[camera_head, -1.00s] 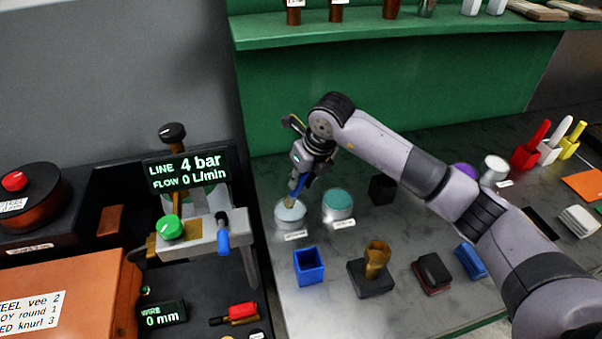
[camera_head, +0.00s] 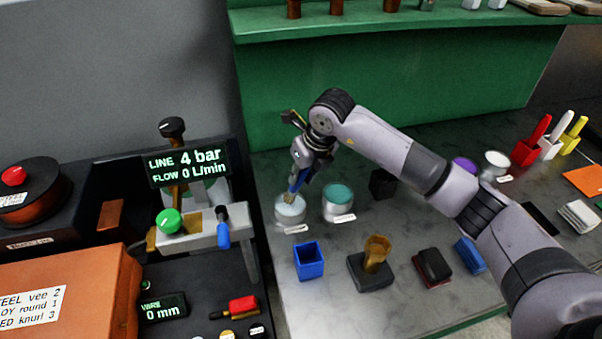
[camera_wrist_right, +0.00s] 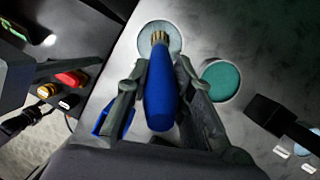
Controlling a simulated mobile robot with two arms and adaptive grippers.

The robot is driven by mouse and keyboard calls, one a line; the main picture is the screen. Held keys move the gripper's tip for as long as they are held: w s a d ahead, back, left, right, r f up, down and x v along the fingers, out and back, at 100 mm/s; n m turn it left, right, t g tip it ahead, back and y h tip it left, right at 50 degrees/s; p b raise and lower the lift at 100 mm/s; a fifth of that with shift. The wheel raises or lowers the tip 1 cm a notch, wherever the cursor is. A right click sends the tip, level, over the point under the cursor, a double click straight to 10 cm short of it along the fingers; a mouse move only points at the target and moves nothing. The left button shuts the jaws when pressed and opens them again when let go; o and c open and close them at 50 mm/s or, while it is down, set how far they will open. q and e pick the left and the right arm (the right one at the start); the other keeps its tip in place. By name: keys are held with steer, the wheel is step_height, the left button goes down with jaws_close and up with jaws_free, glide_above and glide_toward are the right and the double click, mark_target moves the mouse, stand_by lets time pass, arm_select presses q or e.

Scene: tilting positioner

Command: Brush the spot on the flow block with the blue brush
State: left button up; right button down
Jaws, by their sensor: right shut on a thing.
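My right gripper (camera_head: 309,160) is shut on the blue brush (camera_head: 301,181), which points bristles down. The brush's blue handle (camera_wrist_right: 159,92) fills the middle of the right wrist view, with tan bristles at its far end. The bristle tip is at a round tin with pale contents (camera_head: 290,212); this tin also shows in the right wrist view (camera_wrist_right: 172,35). I cannot tell how deep the bristles sit in it. The flow block is not clearly identifiable, and I see no spot. My left gripper is not in view.
A tin with teal contents (camera_head: 338,200) stands right of the pale one. An empty blue square holder (camera_head: 309,262) stands in front, beside a brass piece on a dark base (camera_head: 371,272). The valve fixture (camera_head: 200,235) with the pressure display (camera_head: 188,167) is at left.

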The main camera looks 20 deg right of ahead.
steer(key=shift+f+b, duration=0.4)
steer(key=shift+f, duration=0.05)
stand_by(0.3)
steer(key=shift+s+f, duration=0.1)
stand_by(1.6)
step_height(320, 180, up, 2)
steer(key=shift+r+p, duration=0.1)
steer(key=shift+p, duration=0.2)
steer(key=shift+r+p, duration=1.1)
steer(key=shift+r, duration=1.4)
steer(key=shift+f, duration=0.1)
